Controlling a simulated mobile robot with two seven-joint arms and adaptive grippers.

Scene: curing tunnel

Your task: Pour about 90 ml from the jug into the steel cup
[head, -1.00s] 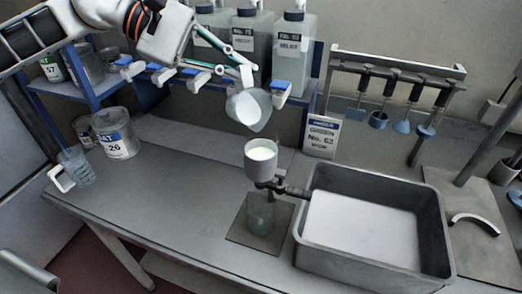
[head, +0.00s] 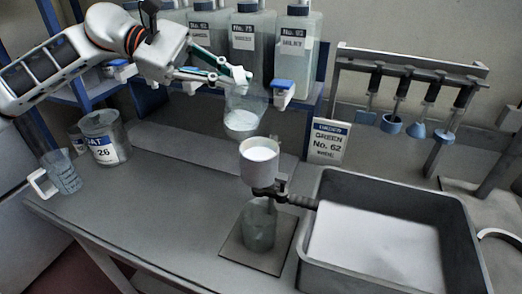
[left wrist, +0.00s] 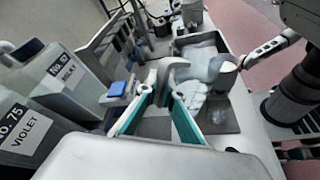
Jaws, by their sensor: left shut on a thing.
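My left gripper (head: 240,76) is shut on the clear jug (head: 242,118), which holds white liquid. It holds the jug above and slightly left of the steel cup (head: 258,172). The jug looks nearly upright, and I see no stream between them. The cup sits in a clamp, with white liquid near its rim. In the left wrist view, the teal fingers (left wrist: 165,98) grip the jug (left wrist: 196,98), its outline faint, and the cup (left wrist: 226,78) shows beyond. My right gripper does not show clearly in either view.
A clear glass jar (head: 259,228) stands on a dark mat (head: 231,246) below the cup. A grey tray (head: 312,262) is to the right. A label card (head: 328,141) stands behind. Large containers (head: 252,45) line the shelf. A handled measuring jug (head: 66,175) and a tin (head: 104,137) stand at left.

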